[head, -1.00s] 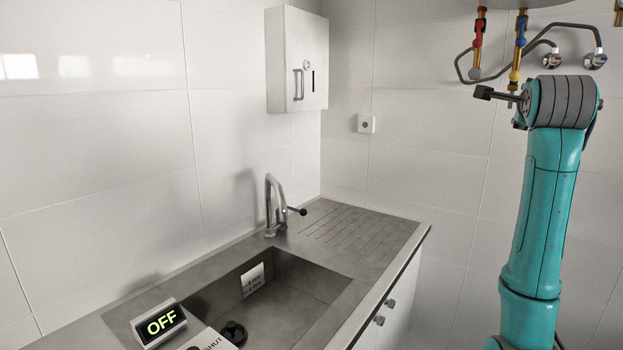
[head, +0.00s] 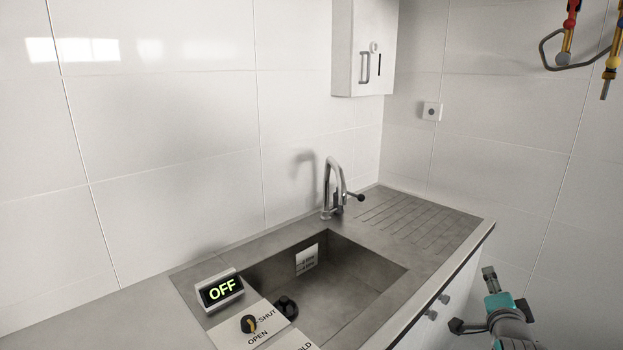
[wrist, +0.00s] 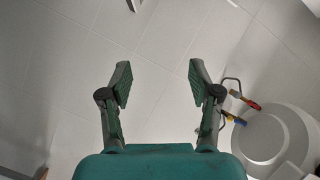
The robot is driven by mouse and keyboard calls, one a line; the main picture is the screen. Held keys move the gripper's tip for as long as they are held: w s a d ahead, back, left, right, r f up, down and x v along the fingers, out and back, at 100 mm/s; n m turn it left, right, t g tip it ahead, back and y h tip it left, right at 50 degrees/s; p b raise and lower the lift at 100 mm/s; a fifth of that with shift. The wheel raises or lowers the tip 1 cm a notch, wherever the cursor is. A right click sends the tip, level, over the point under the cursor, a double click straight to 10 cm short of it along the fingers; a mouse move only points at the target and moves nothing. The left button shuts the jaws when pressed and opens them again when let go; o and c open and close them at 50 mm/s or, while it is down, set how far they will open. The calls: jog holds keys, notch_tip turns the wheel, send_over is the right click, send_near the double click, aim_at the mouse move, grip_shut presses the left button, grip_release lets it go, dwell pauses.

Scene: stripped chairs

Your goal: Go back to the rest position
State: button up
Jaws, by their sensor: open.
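My gripper (wrist: 159,82) is open in the wrist view, its two dark green fingers spread apart with nothing between them. Pale tiles show past the fingers. In the head view, part of my teal and grey arm (head: 508,325) shows low at the right edge, in front of the counter's end and apart from it. How much of that is the gripper, I cannot tell there.
A steel sink (head: 372,288) with a tap (head: 328,190) is set in the counter (head: 420,225).

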jog(key=s+a+f+n+y, duration=0.2)
jog(key=s+a+f+n, duration=0.2)
jog(key=s+a+f, duration=0.65)
jog(key=s+a+f+n+y, duration=0.2)
jog(key=s+a+f+n, duration=0.4)
jog(key=s+f, duration=0.6)
jog(key=s+a+r+n+y, duration=0.1)
jog(key=s+a+n, duration=0.1)
jog(key=s, duration=0.7)
jog(key=s+a+r+n+y, duration=0.1)
jog(key=s+a+r+n, duration=0.1)
jog(key=s, duration=0.8)
jog(key=s+a+r+n+y, duration=0.1)
jog(key=s+a+n, duration=0.2)
jog(key=s, duration=0.7)
jog(key=shift+a+r, duration=0.35)
jog(key=shift+a, duration=0.2)
